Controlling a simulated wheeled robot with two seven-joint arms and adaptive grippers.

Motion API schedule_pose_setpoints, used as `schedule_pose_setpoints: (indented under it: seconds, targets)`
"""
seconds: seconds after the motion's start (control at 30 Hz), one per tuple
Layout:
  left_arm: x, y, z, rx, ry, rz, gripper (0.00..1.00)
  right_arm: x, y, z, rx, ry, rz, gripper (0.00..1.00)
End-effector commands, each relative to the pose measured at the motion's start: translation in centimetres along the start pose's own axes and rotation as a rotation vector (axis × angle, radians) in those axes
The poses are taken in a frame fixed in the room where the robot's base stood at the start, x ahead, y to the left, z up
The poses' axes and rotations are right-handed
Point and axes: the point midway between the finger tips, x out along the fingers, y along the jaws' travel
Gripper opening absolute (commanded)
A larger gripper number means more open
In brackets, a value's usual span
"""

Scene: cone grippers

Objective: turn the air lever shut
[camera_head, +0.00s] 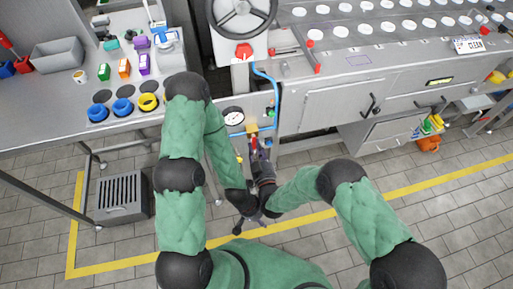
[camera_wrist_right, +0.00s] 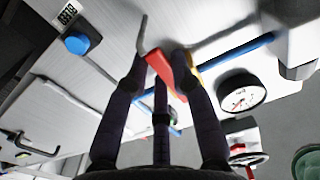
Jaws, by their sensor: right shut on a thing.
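The air lever, a red handle (camera_wrist_right: 162,72), lies between the fingers of my right gripper (camera_wrist_right: 163,68) in the right wrist view. The fingers are closed in on it from both sides; part of it is hidden by them. A bit of yellow shows beside it. In the head view my right gripper (camera_head: 259,148) is at the small panel below the handwheel, by the blue air pipe (camera_head: 275,100). My left gripper (camera_head: 239,224) hangs low in front of the panel, close to my right wrist and away from the lever; its fingers are too small to tell.
A round pressure gauge (camera_head: 233,115) sits left of the lever and also shows in the right wrist view (camera_wrist_right: 241,94). A handwheel (camera_head: 242,14) is above. A bench (camera_head: 60,100) with bins and cups is left, a grey crate (camera_head: 121,196) under it. The right cabinet (camera_head: 335,105) has protruding handles.

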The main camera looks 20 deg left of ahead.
Motion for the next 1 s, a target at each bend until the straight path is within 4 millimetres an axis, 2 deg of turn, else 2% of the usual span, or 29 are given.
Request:
schedule_pose_setpoints:
  seconds: [0.13,0.17,0.23,0.27,0.67,0.87,1.0]
  targets:
    - [0.0,0.0,0.0,0.0,0.0,0.0,0.4,-0.1,-0.1,0.1,0.001,-0.003,-0.001,0.0]
    - [0.0,0.0,0.0,0.0,0.0,0.0,0.4,-0.1,-0.1,0.1,0.001,-0.003,-0.001,0.27]
    - [0.0,0.0,0.0,0.0,0.0,0.0,0.4,-0.1,-0.1,0.1,0.001,-0.003,-0.002,0.47]
    - [0.0,0.0,0.0,0.0,0.0,0.0,0.4,-0.1,-0.1,0.1,0.001,-0.003,-0.002,0.49]
    - [0.0,0.0,0.0,0.0,0.0,0.0,0.4,0.0,0.0,-0.4,-0.001,0.001,-0.001,0.49]
    - [0.0,0.0,0.0,0.0,0.0,0.0,0.4,0.0,-0.1,-2.6,-0.001,0.003,-0.001,0.49]
    - [0.0,0.0,0.0,0.0,0.0,0.0,0.4,0.0,-0.1,-4.9,-0.001,0.003,-0.002,0.49]
